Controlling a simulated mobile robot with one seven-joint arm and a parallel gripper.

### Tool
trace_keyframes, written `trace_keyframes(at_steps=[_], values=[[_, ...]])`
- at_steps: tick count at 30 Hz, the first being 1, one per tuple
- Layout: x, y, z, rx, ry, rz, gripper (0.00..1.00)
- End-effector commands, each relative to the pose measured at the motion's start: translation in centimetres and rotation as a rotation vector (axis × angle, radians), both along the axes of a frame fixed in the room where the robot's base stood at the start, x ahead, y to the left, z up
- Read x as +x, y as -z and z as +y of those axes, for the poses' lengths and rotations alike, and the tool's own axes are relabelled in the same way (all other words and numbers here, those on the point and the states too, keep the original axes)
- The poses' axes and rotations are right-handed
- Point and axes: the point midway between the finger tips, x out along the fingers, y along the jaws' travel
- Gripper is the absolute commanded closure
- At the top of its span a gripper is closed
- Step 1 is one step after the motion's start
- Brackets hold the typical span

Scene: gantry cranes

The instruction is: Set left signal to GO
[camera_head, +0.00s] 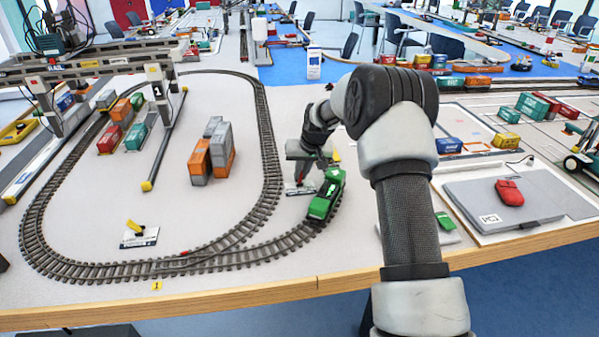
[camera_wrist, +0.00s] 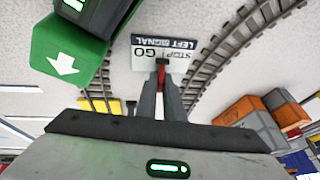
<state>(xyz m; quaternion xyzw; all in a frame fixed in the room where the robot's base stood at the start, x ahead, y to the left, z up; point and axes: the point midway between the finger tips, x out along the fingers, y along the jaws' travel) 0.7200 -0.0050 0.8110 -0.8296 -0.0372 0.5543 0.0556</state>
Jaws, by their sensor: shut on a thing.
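The left signal plate (camera_head: 297,189) is a small white and dark plate on the table, inside the curve of track and just left of the green locomotive (camera_head: 325,196). In the wrist view the plate (camera_wrist: 163,52) reads LEFT SIGNAL with STOP and GO, upside down. My gripper (camera_wrist: 162,72) points down at the plate, with its fingers closed around a thin red lever (camera_wrist: 162,77). The fingers hide most of the lever, so I cannot tell which word it points to.
The green locomotive (camera_wrist: 75,45) stands very close beside my gripper. Curved track (camera_head: 262,140) runs nearby. A second signal plate (camera_head: 138,238) with a yellow lever stands at front left. Orange and grey containers (camera_head: 210,158) stand inside the loop. A gantry crane (camera_head: 90,62) is at far left.

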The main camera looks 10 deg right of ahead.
Motion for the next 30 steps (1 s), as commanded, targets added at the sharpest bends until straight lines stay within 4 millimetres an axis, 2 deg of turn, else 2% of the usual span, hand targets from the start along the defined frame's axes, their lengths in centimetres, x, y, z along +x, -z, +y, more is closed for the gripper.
trace_keyframes(at_steps=[3,12,23,24,26,27,30], values=[[-0.1,0.44,-0.9,0.117,0.01,0.004,1.0],[-0.08,0.76,-1.43,0.35,0.002,0.002,1.0],[-0.12,0.57,-1.38,0.372,-0.001,0.003,1.0],[-0.12,0.57,-1.37,0.372,-0.001,0.003,0.87],[-0.12,0.56,-1.38,0.371,0.0,0.003,0.77],[-0.11,0.56,-1.41,0.371,0.0,0.003,0.73],[-0.09,0.59,-1.49,0.369,0.0,0.002,0.73]])
